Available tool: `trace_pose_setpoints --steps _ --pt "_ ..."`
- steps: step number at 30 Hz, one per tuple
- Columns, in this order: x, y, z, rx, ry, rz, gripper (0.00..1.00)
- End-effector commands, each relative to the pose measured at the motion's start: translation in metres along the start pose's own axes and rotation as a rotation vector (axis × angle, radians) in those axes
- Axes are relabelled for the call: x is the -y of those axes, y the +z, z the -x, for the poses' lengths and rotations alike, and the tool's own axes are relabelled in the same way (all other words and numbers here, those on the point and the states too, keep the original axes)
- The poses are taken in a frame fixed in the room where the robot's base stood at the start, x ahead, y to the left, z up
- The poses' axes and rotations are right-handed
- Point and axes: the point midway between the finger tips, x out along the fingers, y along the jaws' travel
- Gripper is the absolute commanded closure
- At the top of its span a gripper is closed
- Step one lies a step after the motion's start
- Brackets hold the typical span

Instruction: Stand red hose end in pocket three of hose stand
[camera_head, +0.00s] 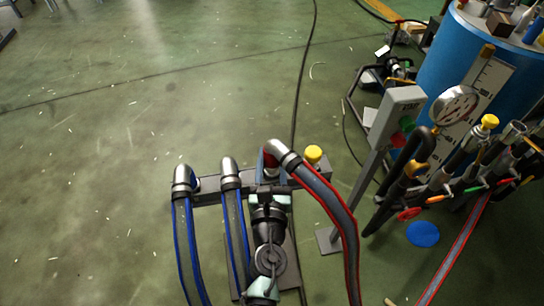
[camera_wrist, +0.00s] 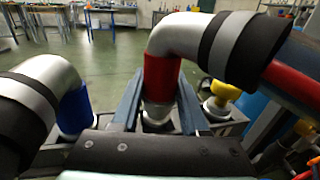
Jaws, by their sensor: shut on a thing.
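The red hose end (camera_wrist: 166,82) is a silver elbow with a red band. In the wrist view, my gripper (camera_wrist: 158,95) has one finger on each side of that band and is shut on it. In the head view, my gripper (camera_head: 270,182) is over the hose stand (camera_head: 208,186) and partly hides it. The elbow (camera_head: 284,152) shows there with its red-edged grey hose curving down to the right. The lower tip is at a round pocket (camera_wrist: 160,126) of the stand; I cannot tell how deep it sits.
Two blue-edged hose ends (camera_head: 184,180) (camera_head: 230,172) stand in the pockets to the left. A yellow cap (camera_head: 313,154) is just right of the red end. A grey post with a button box (camera_head: 397,115) and a blue drum (camera_head: 470,70) stand to the right. The floor at left is clear.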

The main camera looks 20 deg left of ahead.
Motion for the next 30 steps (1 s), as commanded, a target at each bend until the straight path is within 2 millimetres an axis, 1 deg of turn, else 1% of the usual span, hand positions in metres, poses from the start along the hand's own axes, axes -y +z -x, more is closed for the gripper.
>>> trace_pose_setpoints --steps 30 --pt "0.000 -0.024 -0.001 0.003 0.000 0.001 1.00"
